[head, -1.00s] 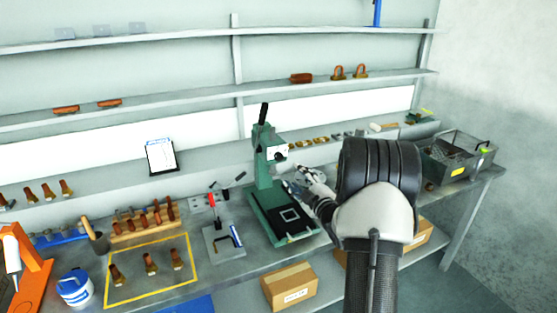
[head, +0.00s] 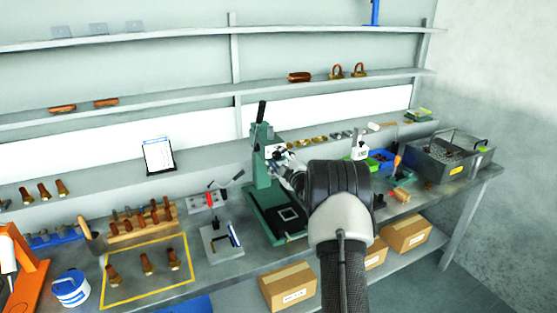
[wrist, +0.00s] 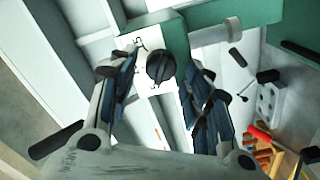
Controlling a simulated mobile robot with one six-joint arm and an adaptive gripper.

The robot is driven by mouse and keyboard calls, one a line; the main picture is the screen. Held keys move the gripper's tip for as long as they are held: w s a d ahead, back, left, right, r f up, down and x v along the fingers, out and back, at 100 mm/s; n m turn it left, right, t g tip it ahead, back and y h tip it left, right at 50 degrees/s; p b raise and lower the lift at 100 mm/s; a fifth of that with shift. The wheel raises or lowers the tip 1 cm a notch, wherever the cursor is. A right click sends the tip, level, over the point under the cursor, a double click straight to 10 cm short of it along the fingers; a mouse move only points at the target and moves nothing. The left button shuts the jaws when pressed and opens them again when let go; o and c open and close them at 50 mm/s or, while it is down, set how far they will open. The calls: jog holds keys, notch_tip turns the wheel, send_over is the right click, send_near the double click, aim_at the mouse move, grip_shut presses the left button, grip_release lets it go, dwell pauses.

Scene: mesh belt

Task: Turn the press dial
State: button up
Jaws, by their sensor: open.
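The press (head: 262,172) is a green machine with a black lever on top, standing on the bench. Its dial is a round black knob (wrist: 160,69) on a white marked plate (wrist: 145,90), seen in the wrist view. My gripper (wrist: 160,80) is open, with one finger on each side of the knob in the picture. I cannot tell whether a finger touches it. In the head view my gripper (head: 283,158) is at the press head, and my wrist hides part of it and the dial.
A small lever tool (head: 222,240) stands left of the press. A yellow-outlined area (head: 186,240) holds several wooden-handled pieces. A grey bin (head: 450,155) sits at the right end of the bench. Cardboard boxes (head: 288,285) lie on the lower shelf.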

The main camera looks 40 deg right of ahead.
jog(key=c, duration=1)
